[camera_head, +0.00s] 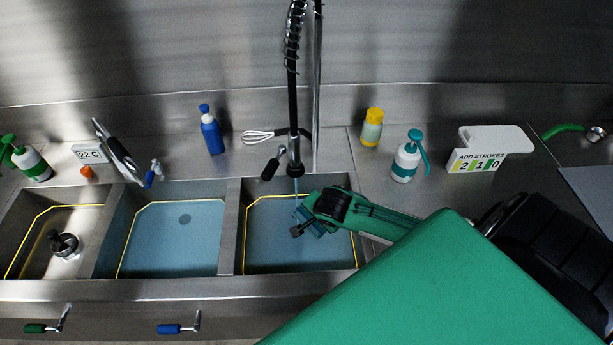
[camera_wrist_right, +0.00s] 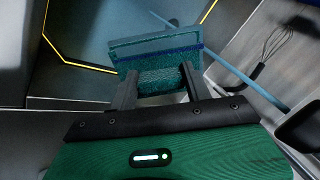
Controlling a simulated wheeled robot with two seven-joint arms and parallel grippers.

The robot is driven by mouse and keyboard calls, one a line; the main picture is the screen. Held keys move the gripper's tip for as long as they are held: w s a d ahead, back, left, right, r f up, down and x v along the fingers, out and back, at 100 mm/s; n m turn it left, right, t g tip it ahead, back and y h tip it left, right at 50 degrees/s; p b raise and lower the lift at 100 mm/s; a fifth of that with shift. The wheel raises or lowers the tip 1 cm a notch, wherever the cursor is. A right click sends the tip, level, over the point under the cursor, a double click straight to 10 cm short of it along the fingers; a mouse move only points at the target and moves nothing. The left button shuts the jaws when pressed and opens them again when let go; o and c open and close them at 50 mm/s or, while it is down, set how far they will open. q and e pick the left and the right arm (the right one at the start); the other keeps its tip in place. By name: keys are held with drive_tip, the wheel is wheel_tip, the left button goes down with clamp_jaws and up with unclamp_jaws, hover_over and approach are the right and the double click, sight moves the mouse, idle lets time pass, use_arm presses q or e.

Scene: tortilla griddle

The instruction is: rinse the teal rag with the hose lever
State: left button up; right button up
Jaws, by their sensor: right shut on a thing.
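My right gripper (camera_head: 300,222) reaches from the right over the right sink basin, below the hose nozzle (camera_head: 294,168). It is shut on the teal rag (camera_wrist_right: 158,48), a folded, textured block with a dark blue stripe, held between both fingers. The hose lever (camera_head: 270,169) is a black grip sticking out left of the nozzle. A thin blue stream of water (camera_head: 296,196) runs down from the nozzle towards the gripper. It also shows in the right wrist view (camera_wrist_right: 240,76), passing beside the rag; contact is unclear. My left gripper is out of view.
The right basin (camera_head: 231,240) and middle basin (camera_head: 170,278) hold bluish water; the left basin (camera_head: 28,240) has a drain fitting. Behind them stand a blue bottle (camera_head: 210,134), a whisk (camera_head: 258,136), a yellow-capped shaker (camera_head: 371,128) and a teal spray bottle (camera_head: 405,160).

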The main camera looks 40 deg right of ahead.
sight(319, 227)
drive_tip(key=shift+s+a+p, duration=0.3)
drive_tip(key=shift+s+p, duration=0.1)
drive_tip(key=shift+s, duration=0.5)
drive_tip(key=shift+s+a+p, duration=0.25)
drive_tip(key=shift+s+p, duration=0.15)
drive_tip(key=shift+s, duration=0.5)
drive_tip(key=shift+s, duration=0.1)
drive_tip(key=s+a+r, duration=0.1)
drive_tip(key=s+r, duration=0.3)
drive_tip(key=shift+s+a+p, duration=0.2)
drive_tip(key=shift+s+p, duration=0.15)
drive_tip(key=shift+p, duration=0.05)
idle(0.4)
